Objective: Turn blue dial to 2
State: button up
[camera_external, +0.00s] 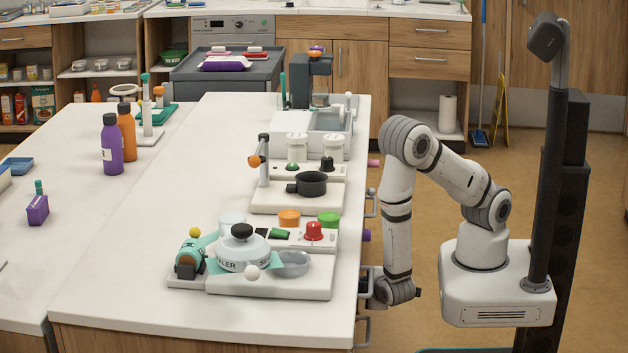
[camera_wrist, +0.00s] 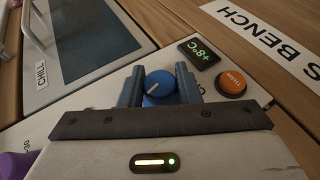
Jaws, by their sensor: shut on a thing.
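The blue dial (camera_wrist: 161,84) sits on a pale panel in the middle of the wrist view. A white pointer line on its face slants toward the lower left in the picture. The two dark fingers of my gripper (camera_wrist: 159,86) stand on either side of the dial and are shut on it. The scale numbers around the dial are mostly hidden by the fingers. In the external view my gripper (camera_external: 372,289) is low against the right side of the white bench, and the dial cannot be made out there.
An orange button (camera_wrist: 232,82) and a green display reading +8°C (camera_wrist: 198,52) are right of the dial. A glass door labelled CHILL (camera_wrist: 85,40) with a metal handle is at left. A purple thing (camera_wrist: 17,165) shows at lower left. Handles stick out along the bench side.

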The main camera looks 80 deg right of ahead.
jog(key=shift+m+y+p, duration=0.3)
jog(key=shift+y+p, duration=1.1)
jog(key=shift+p, duration=0.15)
jog(key=shift+a, duration=0.1)
jog(key=o, duration=1)
jog(key=shift+p+v, duration=1.4)
jog(key=shift+v, duration=2.45)
jog(key=shift+w, duration=0.1)
